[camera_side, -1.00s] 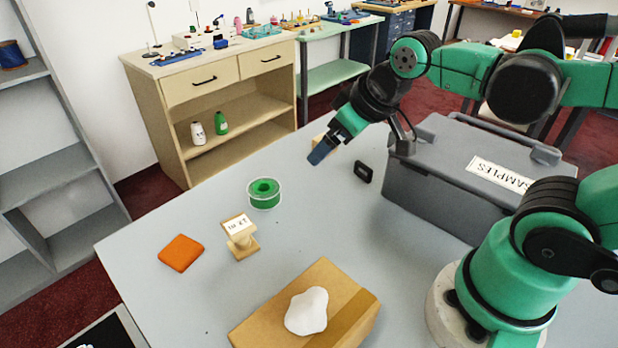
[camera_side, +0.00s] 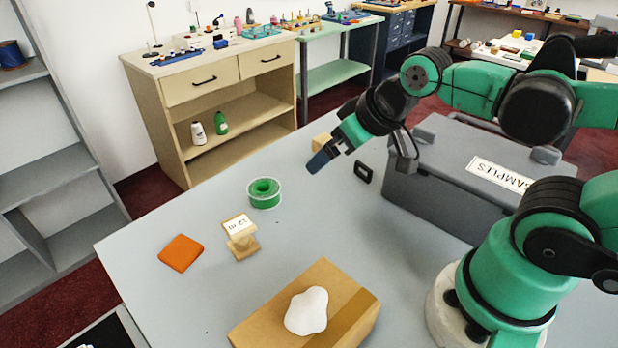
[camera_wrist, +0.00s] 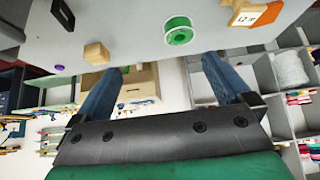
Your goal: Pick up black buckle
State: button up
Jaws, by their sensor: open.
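The black buckle (camera_side: 363,172) is a small dark frame near the left side of the grey box on the table. It also shows at the upper left of the wrist view (camera_wrist: 62,14). My gripper (camera_side: 318,162) is above the table, to the left of the buckle in the side view and apart from it. In the wrist view, the two blue fingers of my gripper (camera_wrist: 163,66) are spread with nothing between them.
A grey SAMPLES box (camera_side: 440,195) stands right of the buckle. A wooden block (camera_side: 322,140) is partly behind my gripper. A green spool (camera_side: 264,193), a wooden label stand (camera_side: 241,243), an orange square (camera_side: 180,252) and a carton (camera_side: 345,318) with a white lump (camera_side: 306,311) occupy the table.

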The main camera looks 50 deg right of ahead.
jog(key=n+g+h, duration=0.5)
jog(key=n+h, duration=0.1)
jog(key=n, duration=0.3)
send_near(362, 167)
jog(key=w+a+r, duration=0.2)
jog(key=w+a, duration=0.1)
jog(key=f+n+h, duration=0.1)
jog(key=w+d+f+n+g+h, duration=0.1)
jog(key=f+n+g+h, duration=0.1)
jog(key=f+n, duration=0.1)
jog(key=shift+w+d+h, duration=0.25)
jog(key=shift+d+h, duration=0.15)
jog(key=f+n+g+h, duration=0.1)
jog(key=s+f+n+g+h, duration=0.1)
jog(key=f, duration=0.1)
jog(key=shift+d+f+h, duration=0.1)
jog(key=shift+d+h, duration=0.15)
jog(key=shift+h, duration=0.15)
jog(key=shift+s+d+f+n+g+h, duration=0.1)
jog(key=shift+s+f+n+g+h, duration=0.2)
jog(key=shift+f+g, duration=0.2)
jog(key=shift+x, duration=2.65)
jog(key=shift+c, duration=0.2)
